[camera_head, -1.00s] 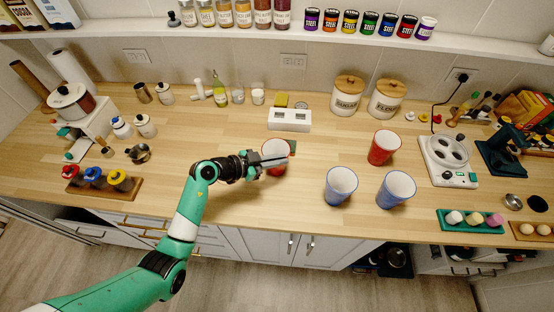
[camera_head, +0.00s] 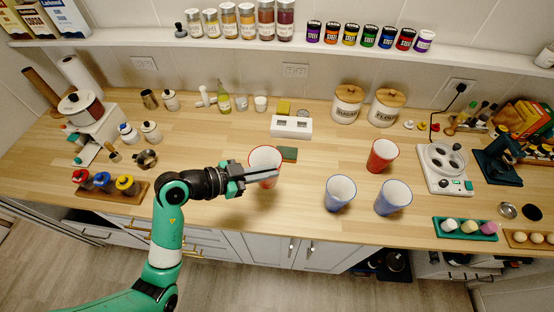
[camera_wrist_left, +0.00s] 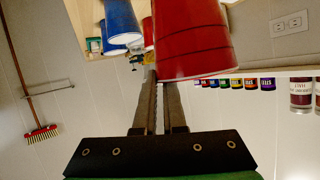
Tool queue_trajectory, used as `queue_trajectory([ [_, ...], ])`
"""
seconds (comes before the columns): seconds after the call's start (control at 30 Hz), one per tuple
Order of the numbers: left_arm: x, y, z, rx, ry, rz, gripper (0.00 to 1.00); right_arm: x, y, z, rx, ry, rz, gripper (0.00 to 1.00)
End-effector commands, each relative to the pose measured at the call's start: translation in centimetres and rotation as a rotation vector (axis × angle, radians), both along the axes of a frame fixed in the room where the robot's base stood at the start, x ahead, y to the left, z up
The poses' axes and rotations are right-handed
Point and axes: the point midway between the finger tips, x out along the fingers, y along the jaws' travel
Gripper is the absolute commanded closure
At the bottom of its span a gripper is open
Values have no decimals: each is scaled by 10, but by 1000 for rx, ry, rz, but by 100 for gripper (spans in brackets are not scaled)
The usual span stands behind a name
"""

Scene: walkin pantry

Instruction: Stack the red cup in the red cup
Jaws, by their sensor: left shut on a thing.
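A red cup with a white inside (camera_head: 263,158) is on the left part of the open counter, upright or nearly so. My left gripper (camera_head: 262,177) is shut on its near side; the cup looks a little above the counter, though its base is partly hidden. In the left wrist view this red cup (camera_wrist_left: 195,40) fills the upper middle, beyond the fingers (camera_wrist_left: 160,105). The other red cup (camera_head: 381,156) stands upright on the counter to the right, behind the blue cups. My right gripper is not in view.
Two blue cups (camera_head: 340,192) (camera_head: 393,197) stand between the held cup and the counter's right part. A white toaster-like box (camera_head: 291,127) and a green sponge (camera_head: 288,154) lie behind.

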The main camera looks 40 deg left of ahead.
Motion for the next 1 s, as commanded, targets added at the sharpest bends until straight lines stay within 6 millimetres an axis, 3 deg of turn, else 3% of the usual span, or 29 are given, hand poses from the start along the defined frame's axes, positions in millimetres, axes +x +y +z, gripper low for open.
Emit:
queue_trajectory([
  [0.1, -25, -10, 13, 1, -2, 1, 100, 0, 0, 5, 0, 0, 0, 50],
  [0.27, -44, -17, 21, 0, -1, 2, 100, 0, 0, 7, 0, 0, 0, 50],
  [0.73, -48, -22, 22, 0, -1, -6, 100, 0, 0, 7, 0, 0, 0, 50],
  [1.0, -64, -61, -10, -4, 5, -74, 100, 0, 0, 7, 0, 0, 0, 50],
])
